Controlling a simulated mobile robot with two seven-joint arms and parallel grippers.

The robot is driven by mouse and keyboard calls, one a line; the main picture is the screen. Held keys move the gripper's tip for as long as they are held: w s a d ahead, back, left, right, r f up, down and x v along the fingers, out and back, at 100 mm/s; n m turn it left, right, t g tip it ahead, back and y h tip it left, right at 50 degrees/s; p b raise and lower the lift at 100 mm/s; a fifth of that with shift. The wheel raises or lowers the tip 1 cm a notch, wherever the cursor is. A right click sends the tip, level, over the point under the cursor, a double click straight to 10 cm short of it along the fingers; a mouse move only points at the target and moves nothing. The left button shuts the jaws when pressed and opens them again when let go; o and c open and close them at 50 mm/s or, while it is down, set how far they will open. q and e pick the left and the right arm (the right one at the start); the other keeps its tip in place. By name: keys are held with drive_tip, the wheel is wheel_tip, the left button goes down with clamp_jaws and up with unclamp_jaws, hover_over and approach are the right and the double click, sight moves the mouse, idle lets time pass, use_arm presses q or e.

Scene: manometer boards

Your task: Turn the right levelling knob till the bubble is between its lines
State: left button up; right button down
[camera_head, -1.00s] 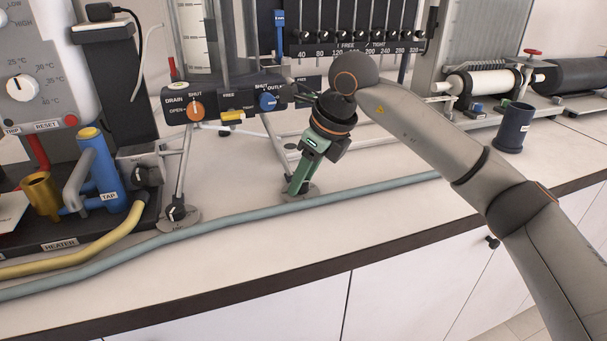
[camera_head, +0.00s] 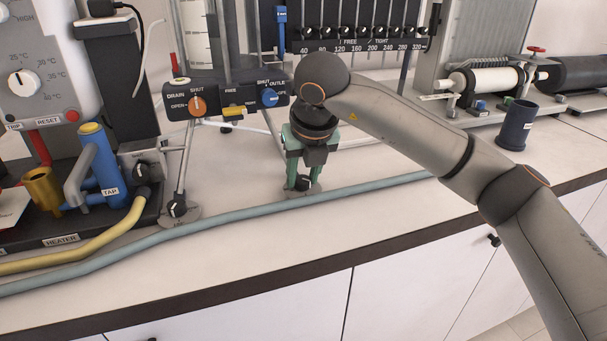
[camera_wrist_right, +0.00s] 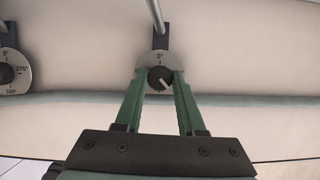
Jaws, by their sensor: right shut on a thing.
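The right levelling knob (camera_head: 303,183) is small and black, on a round grey dial at the foot of the stand. It also shows in the right wrist view (camera_wrist_right: 160,79), its white pointer line slanting to the lower right and the dial's 0° mark above. My right gripper (camera_head: 302,178) points down with its green fingers on both sides of the knob, shut on it; the fingers also show in the right wrist view (camera_wrist_right: 160,84). A small yellow piece (camera_head: 233,111), possibly the level, sits on the stand's front bar; no bubble can be made out. My left gripper is not in view.
The left levelling knob (camera_head: 177,208) stands on its own dial. A blue-grey hose (camera_head: 240,220) runs across the bench just in front of both feet. The drain knob (camera_head: 197,107) is orange. A dark cup (camera_head: 516,126) stands at the right. The bench front is bare.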

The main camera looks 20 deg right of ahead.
idle(0.5)
drive_tip(key=c, duration=0.5)
unclamp_jaws()
drive_tip(key=shift+r, duration=0.1)
drive_tip(key=p+v, duration=0.1)
drive_tip(key=v, duration=1.1)
drive_tip(key=shift+r, duration=0.25)
drive_tip(key=shift+s+a, duration=0.1)
